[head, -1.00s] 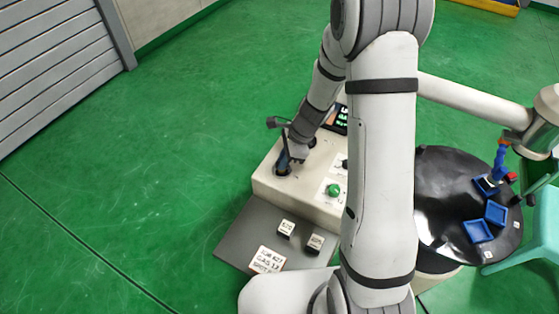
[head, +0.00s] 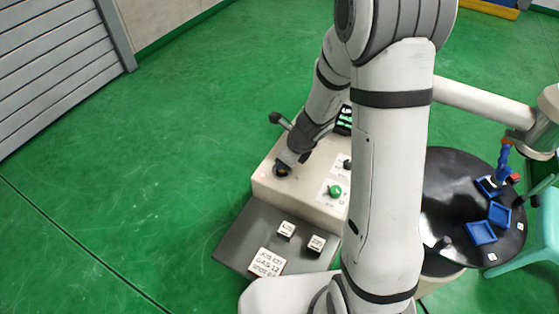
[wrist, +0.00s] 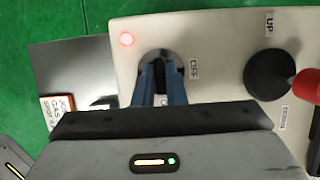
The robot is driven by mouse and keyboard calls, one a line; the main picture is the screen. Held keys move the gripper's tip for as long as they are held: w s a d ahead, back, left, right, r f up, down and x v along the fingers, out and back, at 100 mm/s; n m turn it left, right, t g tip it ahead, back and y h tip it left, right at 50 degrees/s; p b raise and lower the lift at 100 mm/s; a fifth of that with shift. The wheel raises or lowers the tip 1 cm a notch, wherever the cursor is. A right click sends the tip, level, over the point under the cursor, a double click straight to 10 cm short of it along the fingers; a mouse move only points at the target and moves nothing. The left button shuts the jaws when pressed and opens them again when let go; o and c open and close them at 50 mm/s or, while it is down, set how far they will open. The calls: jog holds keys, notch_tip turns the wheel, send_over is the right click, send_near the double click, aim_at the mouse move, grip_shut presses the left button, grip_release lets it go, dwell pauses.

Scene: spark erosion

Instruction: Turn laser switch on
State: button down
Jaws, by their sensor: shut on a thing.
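The laser switch (wrist: 158,62) is a dark rotary switch in a round grey seat on the beige control box (head: 262,184). An OFF label (wrist: 193,70) stands just right of it in the wrist view. My gripper (wrist: 161,78) has its blue fingers shut on the switch, one finger on each side. A second label under the fingers is mostly hidden. In the head view my gripper (head: 283,169) is tilted over the box's left part, covering most of the switch.
A black knob (wrist: 270,73) between UP and a lower label sits to the right, near a red-tipped part (wrist: 307,86). A green button (head: 335,190) is on the box front. A grey plate (head: 240,235) with white blocks lies before it. A black round table (head: 455,205) holds blue trays.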

jog(key=shift+w+r, duration=0.2)
jog(key=shift+w, duration=0.05)
jog(key=c, duration=1.5)
grip_release()
jog(key=shift+s+f, duration=0.1)
jog(key=p+v, duration=0.3)
jog(key=v, duration=0.4)
jog(key=shift+s+d+r, duration=0.2)
jog(key=shift+r, duration=0.1)
jog(key=s+d+r+n+h, duration=0.1)
jog(key=s+d+r+n, duration=0.1)
jog(key=s+r+n, duration=0.3)
jog(key=s+d+r+n+h, duration=0.1)
jog(key=s+d+r+n, duration=0.1)
jog(key=s+r+n, duration=0.4)
jog(key=s+d+r+n+h, duration=0.1)
jog(key=s+r+n, duration=0.5)
jog(key=n, duration=0.7)
jog(key=shift+d+r+n+t+h, duration=0.3)
jog(key=shift+d+n, duration=0.1)
jog(key=shift+d, duration=0.2)
